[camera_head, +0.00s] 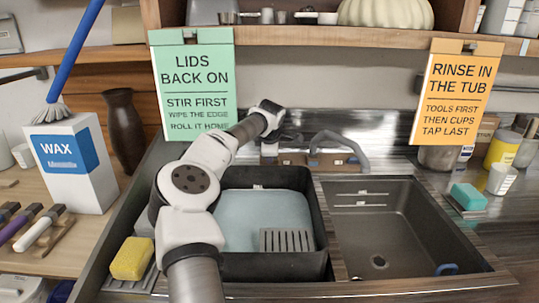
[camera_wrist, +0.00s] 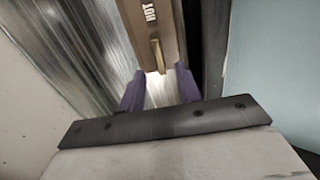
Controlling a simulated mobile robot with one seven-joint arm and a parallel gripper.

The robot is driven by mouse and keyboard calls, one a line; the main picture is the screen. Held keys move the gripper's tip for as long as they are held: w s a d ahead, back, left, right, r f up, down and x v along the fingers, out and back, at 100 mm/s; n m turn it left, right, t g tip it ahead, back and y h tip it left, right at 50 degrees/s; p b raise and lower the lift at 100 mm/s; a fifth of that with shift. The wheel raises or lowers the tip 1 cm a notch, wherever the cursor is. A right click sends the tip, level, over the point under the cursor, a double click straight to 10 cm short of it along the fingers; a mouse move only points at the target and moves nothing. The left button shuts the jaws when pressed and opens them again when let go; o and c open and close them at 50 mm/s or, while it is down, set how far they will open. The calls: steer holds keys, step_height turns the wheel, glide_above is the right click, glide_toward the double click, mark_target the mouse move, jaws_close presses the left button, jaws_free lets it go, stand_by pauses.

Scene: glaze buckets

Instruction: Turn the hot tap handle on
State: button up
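The hot tap handle (camera_wrist: 157,56) is a short brass-coloured lever on a brown tap block (camera_wrist: 155,22) marked HOT in the wrist view. My gripper (camera_wrist: 160,72) has two purple fingers spread apart. The lever's lower end shows in the gap between the fingertips; I cannot tell whether they touch it. Nothing is held. In the head view my arm reaches over the left basin to the brown tap block (camera_head: 292,159) at the back, beside the grey curved spout (camera_head: 340,145). My arm hides the hot lever there.
A yellow sponge (camera_head: 132,258) lies front left. A green sign (camera_head: 195,85) hangs close to my arm. A shelf (camera_head: 330,35) runs above.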

steer(key=shift+p+x, duration=0.55)
steer(key=shift+x, duration=1.95)
steer(key=shift+w, duration=0.1)
jaws_close()
